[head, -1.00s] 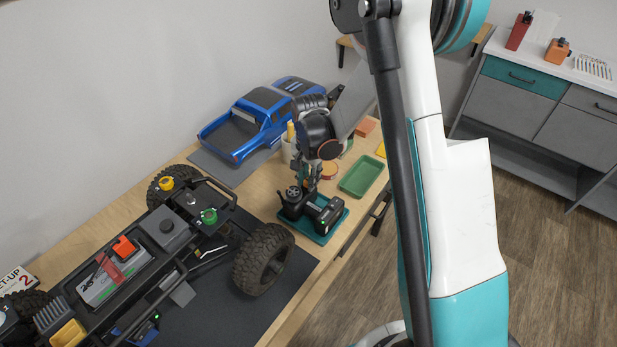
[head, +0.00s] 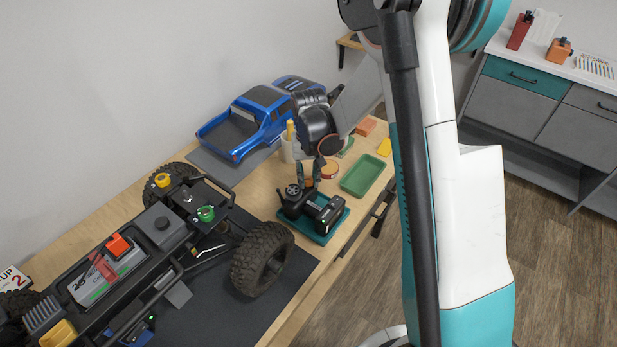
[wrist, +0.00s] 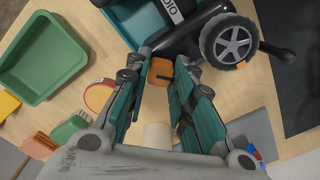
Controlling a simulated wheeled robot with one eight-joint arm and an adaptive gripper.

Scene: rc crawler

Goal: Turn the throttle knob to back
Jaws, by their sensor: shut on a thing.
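A dark hand-held controller (head: 318,208) with a grey-spoked wheel (head: 293,190) lies on a small teal tray (head: 322,240). In the wrist view the wheel (wrist: 229,40) is beside my right finger. My gripper (head: 309,182) points down at the wheel end of the controller. In the wrist view, an orange block-like piece (wrist: 160,71) with a dark line lies between the fingertips of my gripper (wrist: 164,67); it looks like the knob. The fingers are shut on it. Its link to the controller is hidden, and I cannot read its setting.
A red-rimmed round container (head: 330,169) and a green tray (head: 362,175) stand close to my gripper. A blue truck body (head: 255,122) is behind. The crawler chassis, with its large wheel (head: 262,258), fills the left of the bench. The bench edge is on the right.

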